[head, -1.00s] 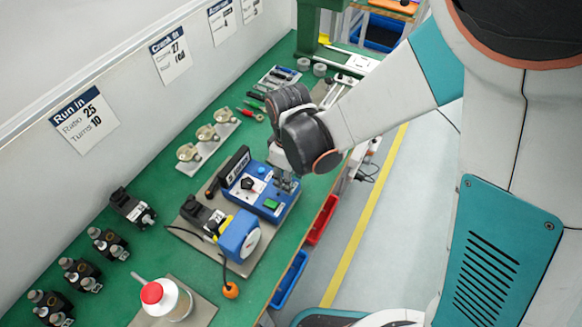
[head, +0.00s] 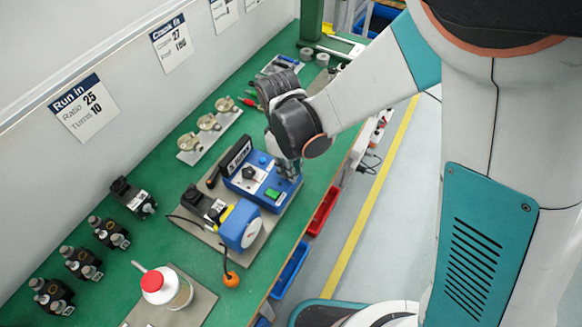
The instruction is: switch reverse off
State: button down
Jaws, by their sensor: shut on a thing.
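The blue control box (head: 240,183) stands on a grey plate at the middle of the bench. On its top are a black knob on a white dial (head: 249,174), a blue round button (head: 263,160) and a green rectangular button (head: 272,194). A black panel with white markings (head: 234,157) rises at its back left. My gripper (head: 288,177) points down at the box's right end, with its fingers shut on a small control there. My fingers and wrist hide that control, so I cannot see its label or setting.
A blue motor unit with a round white face (head: 249,235) stands in front of the box, with an orange ball (head: 232,279) on a cord. Brass parts (head: 207,123) stand behind. Red and blue bins (head: 322,210) hang off the bench edge.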

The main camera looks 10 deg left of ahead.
jog(key=shift+w+a+g+h, duration=0.1)
jog(key=shift+a+g+h, duration=0.25)
jog(key=shift+h, duration=0.55)
jog(key=shift+d, duration=0.15)
jog(key=c, duration=1.5)
grip_release()
jog(key=shift+r, duration=0.1)
jog(key=v, duration=1.2)
